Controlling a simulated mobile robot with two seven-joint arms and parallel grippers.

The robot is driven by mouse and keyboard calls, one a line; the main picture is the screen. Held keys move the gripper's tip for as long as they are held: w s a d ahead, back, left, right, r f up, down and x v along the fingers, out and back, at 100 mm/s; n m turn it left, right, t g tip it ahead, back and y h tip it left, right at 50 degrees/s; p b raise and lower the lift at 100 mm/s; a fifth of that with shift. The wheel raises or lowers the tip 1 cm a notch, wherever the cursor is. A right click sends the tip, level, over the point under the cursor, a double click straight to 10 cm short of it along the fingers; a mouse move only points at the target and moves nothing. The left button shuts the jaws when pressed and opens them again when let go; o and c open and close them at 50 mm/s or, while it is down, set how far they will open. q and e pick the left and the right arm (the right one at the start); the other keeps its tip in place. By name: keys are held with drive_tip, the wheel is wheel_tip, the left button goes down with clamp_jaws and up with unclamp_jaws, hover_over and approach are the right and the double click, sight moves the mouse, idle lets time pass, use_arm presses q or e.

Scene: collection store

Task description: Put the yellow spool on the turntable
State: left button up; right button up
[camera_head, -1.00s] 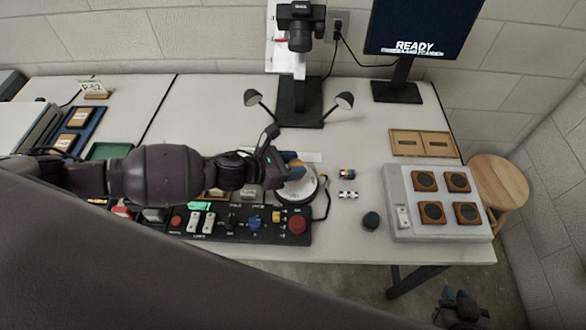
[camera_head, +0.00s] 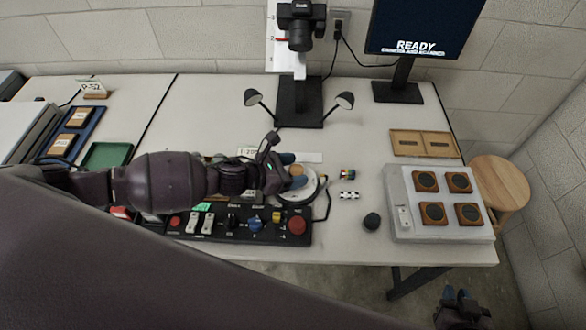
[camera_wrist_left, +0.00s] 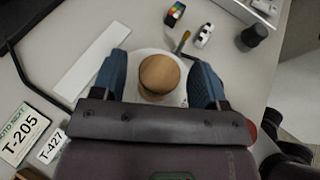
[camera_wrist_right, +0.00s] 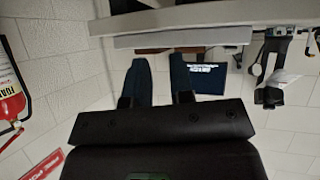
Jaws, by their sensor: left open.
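A round tan, wooden-looking piece, probably the spool (camera_wrist_left: 159,75), stands on the white disc of the turntable (camera_wrist_left: 181,99) in the left wrist view. Its colour looks more tan than yellow. In the head view the turntable (camera_head: 300,199) is partly hidden by my left gripper (camera_head: 296,171), and a bit of the tan piece shows beside the blue fingers. In the left wrist view my left gripper (camera_wrist_left: 159,83) is open, with one finger on each side of the piece and gaps between. My right gripper (camera_head: 460,296) is open and empty, low at the right, off the table.
A control panel (camera_head: 270,236) with buttons lies in front of the turntable. Right of it are a small colourful cube (camera_head: 347,174), a small white car (camera_head: 349,195) and a dark knob-like piece (camera_head: 372,221). A camera stand (camera_head: 300,100) rises behind. A grey box (camera_head: 397,185) stands farther right.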

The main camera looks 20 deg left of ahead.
use_arm(q)
drive_tip(key=shift+s+a+r, duration=0.15)
drive_tip(key=shift+r, duration=0.15)
drive_tip(key=v, duration=1.1)
drive_tip(key=shift+s+a, duration=0.2)
use_arm(e)
drive_tip(key=shift+r, duration=0.1)
drive_tip(key=shift+s, duration=0.1)
